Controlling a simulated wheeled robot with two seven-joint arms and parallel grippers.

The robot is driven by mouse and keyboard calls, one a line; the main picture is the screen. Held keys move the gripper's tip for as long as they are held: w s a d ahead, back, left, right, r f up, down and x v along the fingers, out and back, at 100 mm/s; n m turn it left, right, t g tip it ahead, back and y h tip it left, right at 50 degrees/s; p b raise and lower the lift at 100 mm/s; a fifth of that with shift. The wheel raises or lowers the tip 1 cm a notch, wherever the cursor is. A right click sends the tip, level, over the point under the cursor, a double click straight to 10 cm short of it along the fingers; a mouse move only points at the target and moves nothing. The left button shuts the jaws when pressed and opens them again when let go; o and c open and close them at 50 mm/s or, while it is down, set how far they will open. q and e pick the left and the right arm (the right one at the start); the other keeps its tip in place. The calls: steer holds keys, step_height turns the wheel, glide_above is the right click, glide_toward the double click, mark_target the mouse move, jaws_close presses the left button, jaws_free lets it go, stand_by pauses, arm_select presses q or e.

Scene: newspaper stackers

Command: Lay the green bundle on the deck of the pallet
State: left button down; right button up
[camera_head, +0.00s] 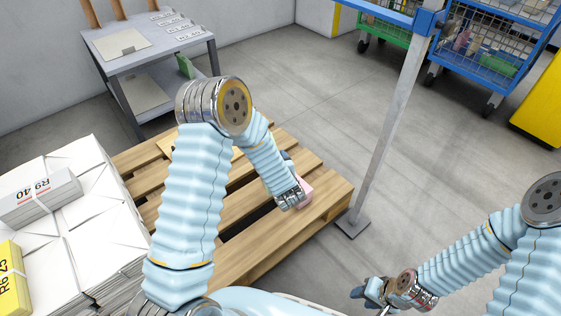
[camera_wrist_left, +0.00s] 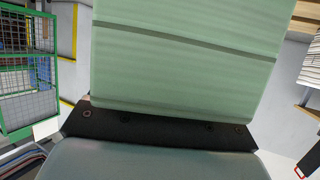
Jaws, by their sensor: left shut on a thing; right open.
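The green bundle (camera_wrist_left: 185,60) fills the upper middle of the left wrist view, close against the dark body of my left gripper (camera_wrist_left: 160,128), which is shut on it. In the head view my left arm reaches over the wooden pallet (camera_head: 255,250), with its wrist over the near right part of the deck. The left fingers are hidden there, and I cannot make out the green bundle. A pink thing (camera_head: 304,190) shows just beyond that wrist; I cannot tell what it is. My right gripper (camera_head: 372,293) is open and empty at the bottom, right of the pallet.
White bundles (camera_head: 100,235) are stacked left of the pallet, with a grey bundle (camera_head: 40,200) and a yellow bundle (camera_head: 10,280) on top. A grey table (camera_head: 150,60) stands behind. A metal post (camera_head: 385,140) rises by the pallet's right corner. Open floor lies to the right.

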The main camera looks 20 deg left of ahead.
arm_select(q)
steer(key=f+n+g+y+b, duration=0.1)
steer(key=f, duration=0.1)
steer(key=f+n+g+y, duration=0.1)
steer(key=f, duration=0.1)
steer(key=s+f+n+g+y+b, duration=0.1)
steer(key=f, duration=0.1)
steer(key=shift+s+a+n+b, duration=0.1)
steer(key=shift+a+n+b, duration=0.1)
steer(key=shift+n+b, duration=0.15)
steer(key=shift+s+f+n+g+y, duration=0.35)
steer(key=shift+f+n+g+y, duration=0.1)
steer(key=shift+g, duration=0.15)
steer(key=shift+s, duration=0.1)
arm_select(e)
step_height(320, 180, down, 4)
steer(key=shift+d+f, duration=0.1)
steer(key=shift+d, duration=0.05)
arm_select(q)
steer(key=shift+d, duration=0.1)
steer(key=shift+d+r, duration=0.1)
steer(key=shift+f+b, duration=2.55)
steer(key=shift+f, duration=1.45)
arm_select(e)
steer(key=shift+w+f, duration=0.1)
steer(key=shift+f, duration=2.25)
